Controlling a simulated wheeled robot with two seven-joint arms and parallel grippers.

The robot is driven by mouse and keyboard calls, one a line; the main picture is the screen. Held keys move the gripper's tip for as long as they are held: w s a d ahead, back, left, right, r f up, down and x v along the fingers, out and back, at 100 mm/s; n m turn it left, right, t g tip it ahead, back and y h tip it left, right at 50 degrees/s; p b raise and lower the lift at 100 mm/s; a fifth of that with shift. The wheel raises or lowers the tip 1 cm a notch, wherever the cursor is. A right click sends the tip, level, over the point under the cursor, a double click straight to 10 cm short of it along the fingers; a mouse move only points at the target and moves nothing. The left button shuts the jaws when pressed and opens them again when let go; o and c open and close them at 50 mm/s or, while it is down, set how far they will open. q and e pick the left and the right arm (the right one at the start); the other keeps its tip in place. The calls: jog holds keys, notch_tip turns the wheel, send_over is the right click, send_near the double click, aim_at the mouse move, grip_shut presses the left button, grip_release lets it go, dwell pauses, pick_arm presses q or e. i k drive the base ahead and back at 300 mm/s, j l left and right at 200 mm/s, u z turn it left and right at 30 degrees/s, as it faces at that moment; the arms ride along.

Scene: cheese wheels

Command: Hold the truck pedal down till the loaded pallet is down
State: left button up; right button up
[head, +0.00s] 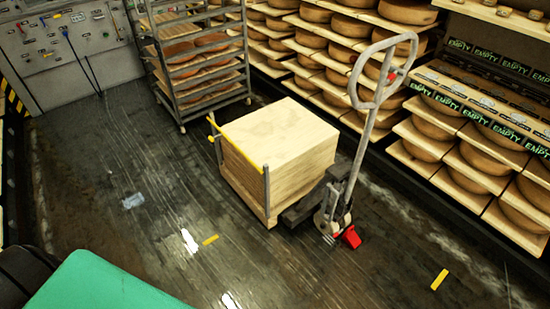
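A pallet truck (336,205) stands in the middle right of the head view, its grey loop handle (412,50) rising up and to the right. Its red pedal (350,237) is low at the base, near the floor, with nothing touching it. A block-like stack of pale wooden boards (280,140) stands at the truck's fork end. Its pallet is at the bottom of the stack, and I cannot tell whether it touches the floor. A yellow bar (226,135) on grey posts runs along the stack's left side. Neither of my grippers is in view.
Shelves of cheese wheels (430,130) with "EMPTY" labels line the right and back. A wheeled rack (195,60) stands behind the stack, and a grey control panel (60,45) is at back left.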

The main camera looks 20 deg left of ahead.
aim_at(329, 239)
jog(key=i+l+u, duration=0.25)
jog(key=i+l, duration=0.15)
jog(key=i+l+u, duration=0.55)
jog(key=l, duration=0.4)
jog(key=i, duration=0.1)
